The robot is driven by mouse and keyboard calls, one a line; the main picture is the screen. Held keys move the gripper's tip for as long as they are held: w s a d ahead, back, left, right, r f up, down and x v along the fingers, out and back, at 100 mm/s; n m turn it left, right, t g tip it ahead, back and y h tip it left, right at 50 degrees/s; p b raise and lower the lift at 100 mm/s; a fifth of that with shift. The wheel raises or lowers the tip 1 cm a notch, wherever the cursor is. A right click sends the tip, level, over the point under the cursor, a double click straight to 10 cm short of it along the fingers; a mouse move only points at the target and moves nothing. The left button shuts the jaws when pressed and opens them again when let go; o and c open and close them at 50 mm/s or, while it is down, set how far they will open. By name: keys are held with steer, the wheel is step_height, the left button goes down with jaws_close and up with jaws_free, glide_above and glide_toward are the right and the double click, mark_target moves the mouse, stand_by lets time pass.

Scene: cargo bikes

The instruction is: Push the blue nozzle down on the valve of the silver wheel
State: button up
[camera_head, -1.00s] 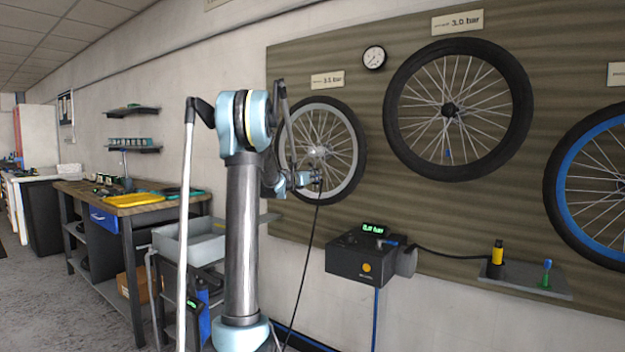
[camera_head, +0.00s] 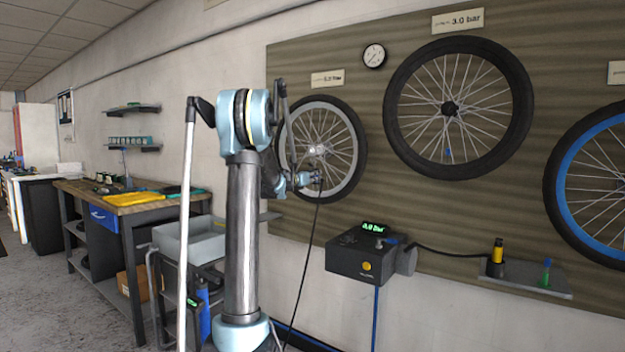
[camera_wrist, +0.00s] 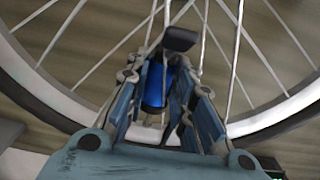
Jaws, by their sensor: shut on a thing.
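The silver wheel (camera_head: 354,174) with its black tyre hangs on the board, left of the other wheels. Its rim (camera_wrist: 68,103) and spokes fill the wrist view. My gripper (camera_head: 312,178) is at the lower part of this wheel, among the spokes. In the wrist view my gripper (camera_wrist: 168,88) is shut on the blue nozzle (camera_wrist: 153,86), which has a black top and sits between the fingers just above the rim. The valve is hidden by the nozzle and fingers, so I cannot tell how far the nozzle is seated on it.
A black pump box (camera_head: 350,262) with a green display is on the wall below. A dark hose (camera_head: 305,262) hangs from my gripper. A small shelf (camera_head: 530,283) holds yellow (camera_head: 497,252) and green (camera_head: 546,270) nozzles. A black-rimmed wheel (camera_head: 524,110) and a blue-rimmed wheel (camera_head: 563,180) hang to the right.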

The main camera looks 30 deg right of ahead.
steer(key=o, duration=1.1)
steer(key=shift+o, duration=0.4)
steer(key=v, duration=1)
stand_by(0.3)
